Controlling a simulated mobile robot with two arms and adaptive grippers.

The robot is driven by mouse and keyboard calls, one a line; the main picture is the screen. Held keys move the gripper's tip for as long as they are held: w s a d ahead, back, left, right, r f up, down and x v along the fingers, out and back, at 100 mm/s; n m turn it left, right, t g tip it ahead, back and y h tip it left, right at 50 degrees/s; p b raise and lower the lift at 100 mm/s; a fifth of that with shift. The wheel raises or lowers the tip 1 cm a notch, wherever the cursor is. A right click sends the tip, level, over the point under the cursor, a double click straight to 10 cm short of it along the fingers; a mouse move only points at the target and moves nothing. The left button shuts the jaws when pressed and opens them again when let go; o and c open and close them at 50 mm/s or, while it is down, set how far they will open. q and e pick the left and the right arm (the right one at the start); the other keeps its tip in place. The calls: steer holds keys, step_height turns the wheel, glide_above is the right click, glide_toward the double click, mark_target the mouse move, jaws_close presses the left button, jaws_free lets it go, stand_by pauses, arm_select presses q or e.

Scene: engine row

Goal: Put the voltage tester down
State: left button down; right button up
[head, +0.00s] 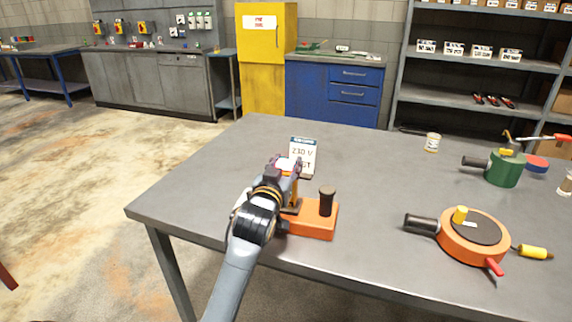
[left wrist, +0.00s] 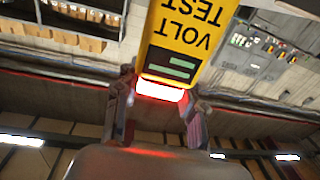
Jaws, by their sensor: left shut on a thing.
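The yellow voltage tester (left wrist: 188,28), marked VOLT TEST with a dark display, is large in the left wrist view. A red-white light glows at its end between the fingers. My left gripper (left wrist: 158,105) is shut on that end. In the head view my left gripper (head: 286,168) is over the table's (head: 230,150) near-left part, and mostly hides the tester. An orange base with a black knob (head: 314,220) is just right of and below the gripper. I cannot tell whether the tester touches it. My right gripper is not in view.
A white sign reading 230 V (head: 303,153) stands just behind the gripper. An orange round device (head: 470,238) and a green one (head: 503,168) with handles are to the right. A small can (head: 432,142) stands farther back. The table between them is clear.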

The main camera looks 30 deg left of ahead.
arm_select(q)
steer(key=c, duration=0.8)
jaws_free()
steer(key=shift+f, duration=0.1)
steer(key=b+v, duration=0.1)
steer(key=v, duration=1.1)
